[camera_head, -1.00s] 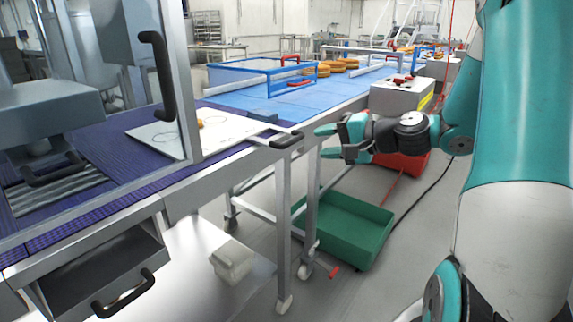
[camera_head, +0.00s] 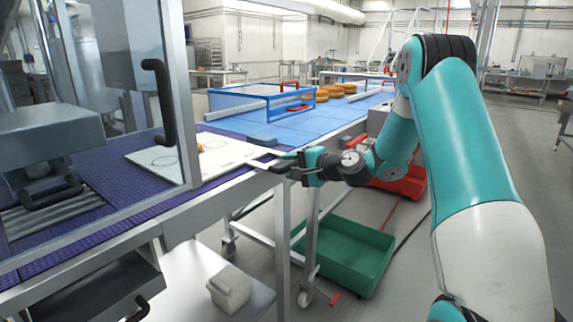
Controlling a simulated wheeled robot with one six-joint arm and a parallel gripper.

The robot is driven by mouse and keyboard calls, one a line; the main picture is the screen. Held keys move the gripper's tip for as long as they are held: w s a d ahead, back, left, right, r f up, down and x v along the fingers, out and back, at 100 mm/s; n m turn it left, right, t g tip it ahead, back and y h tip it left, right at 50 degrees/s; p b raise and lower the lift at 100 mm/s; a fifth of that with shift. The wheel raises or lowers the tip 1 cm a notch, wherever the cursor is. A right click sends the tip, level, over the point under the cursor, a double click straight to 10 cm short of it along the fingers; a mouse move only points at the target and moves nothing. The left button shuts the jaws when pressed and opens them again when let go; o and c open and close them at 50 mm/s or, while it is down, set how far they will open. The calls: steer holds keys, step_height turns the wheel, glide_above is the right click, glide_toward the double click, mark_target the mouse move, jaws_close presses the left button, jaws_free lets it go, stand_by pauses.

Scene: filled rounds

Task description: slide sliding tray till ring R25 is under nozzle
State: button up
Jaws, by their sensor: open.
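The sliding tray (camera_head: 232,156) is a flat white plate on the purple belt, partly behind the machine's door post. Thin dark ring outlines show on it, with a small orange piece (camera_head: 201,148) near the post. I cannot read which ring is R25. The tray's dark handle (camera_head: 279,165) sticks out over the conveyor's near edge. My gripper (camera_head: 288,163) is open, with its fingers at this handle; I cannot tell whether they touch it. A grey machine head (camera_head: 45,142) stands at the left above the belt. I cannot make out the nozzle on it.
The machine's metal post with a black door handle (camera_head: 160,92) stands in front of the tray. A blue-framed guard (camera_head: 253,88) and several orange-brown rounds (camera_head: 336,90) are farther along the blue belt. A green crate (camera_head: 345,256) lies on the floor below my arm.

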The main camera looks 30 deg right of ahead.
steer(key=shift+x, duration=1.1)
jaws_close()
steer(key=shift+a, duration=0.15)
